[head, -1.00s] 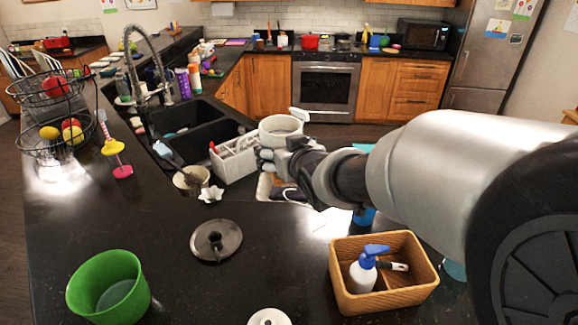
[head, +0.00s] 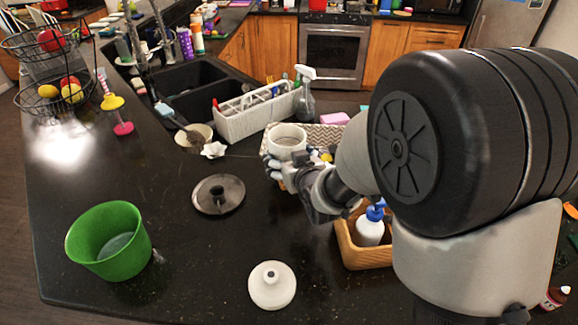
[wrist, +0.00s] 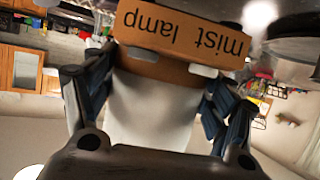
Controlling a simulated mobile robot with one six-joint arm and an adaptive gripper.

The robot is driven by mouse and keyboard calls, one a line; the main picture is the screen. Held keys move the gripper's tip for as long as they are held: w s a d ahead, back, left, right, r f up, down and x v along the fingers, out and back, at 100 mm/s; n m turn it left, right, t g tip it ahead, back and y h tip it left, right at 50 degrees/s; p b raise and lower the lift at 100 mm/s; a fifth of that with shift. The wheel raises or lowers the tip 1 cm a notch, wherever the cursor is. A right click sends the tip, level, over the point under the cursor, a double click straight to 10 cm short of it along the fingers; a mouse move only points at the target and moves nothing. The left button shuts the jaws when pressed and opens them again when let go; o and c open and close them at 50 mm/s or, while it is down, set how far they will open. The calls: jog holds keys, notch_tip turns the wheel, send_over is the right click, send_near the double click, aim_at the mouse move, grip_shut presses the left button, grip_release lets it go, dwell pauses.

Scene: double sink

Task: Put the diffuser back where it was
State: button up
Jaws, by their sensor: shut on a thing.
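My gripper (head: 287,162) is shut on the diffuser (head: 287,136), a white round body with an open-looking top in the head view. In the wrist view, the diffuser (wrist: 150,112) appears upside down, with a brown band reading "mist lamp" and a finger on each side of its white body. In the head view it is held upright above the counter, beyond the wooden box and in front of the patterned tray. Its underside is hidden by my gripper. Any gap to the surface below cannot be told.
A wooden box (head: 357,256) with a blue-topped pump bottle (head: 370,228) stands close right of my gripper. A dark round lid (head: 218,194), white nubbed piece (head: 272,287) and green pot (head: 108,242) lie left. Behind are a white caddy (head: 240,125) and spray bottle (head: 305,92). Counter between lid and pot is clear.

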jog(key=shift+w+f+b, duration=0.1)
jog(key=shift+f+b, duration=0.3)
jog(key=shift+f, duration=1.45)
jog(key=shift+f, duration=0.1)
jog(key=shift+f, duration=0.1)
jog(key=o, duration=1.4)
jog(key=p+v, duration=0.1)
jog(key=v, duration=0.6)
jog(key=shift+s+r, duration=0.25)
jog(key=shift+s, duration=0.05)
